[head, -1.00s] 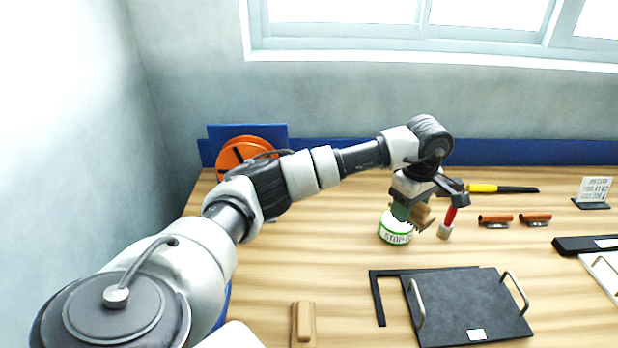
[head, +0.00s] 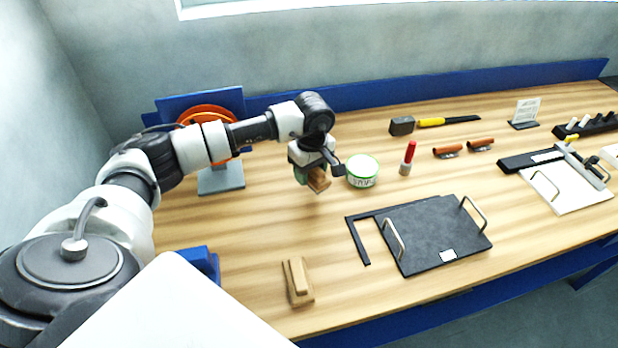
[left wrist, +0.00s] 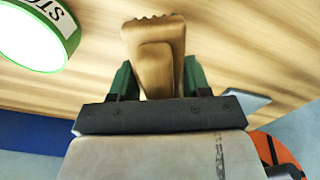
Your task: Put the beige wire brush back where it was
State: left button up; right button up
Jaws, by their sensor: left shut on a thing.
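My left gripper (head: 318,166) is shut on the beige wire brush (head: 318,181) and holds it over the left part of the table, left of the white-and-green tin. In the left wrist view the beige brush (left wrist: 155,55) is between the green finger pads, with a dark jagged edge at its far end. Whether the brush touches the table is hard to tell. My right gripper is not in view.
The tin (head: 362,171) and a red marker (head: 408,158) stand right of the gripper. An orange disc on a stand (head: 221,178) is behind it. A beige wooden block (head: 298,282) lies at the front, left of the dark handled plate (head: 430,235). Bare wood lies between block and gripper.

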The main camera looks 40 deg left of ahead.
aim_at(310, 192)
pick_arm(q)
notch_tip(310, 192, down, 4)
jog(key=shift+f+p, duration=0.1)
jog(key=shift+p, duration=0.6)
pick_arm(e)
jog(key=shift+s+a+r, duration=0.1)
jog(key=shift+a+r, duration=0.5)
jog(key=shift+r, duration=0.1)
pick_arm(q)
jog(key=shift+f+b, duration=0.2)
jog(key=shift+b, duration=0.1)
jog(key=o, duration=0.9)
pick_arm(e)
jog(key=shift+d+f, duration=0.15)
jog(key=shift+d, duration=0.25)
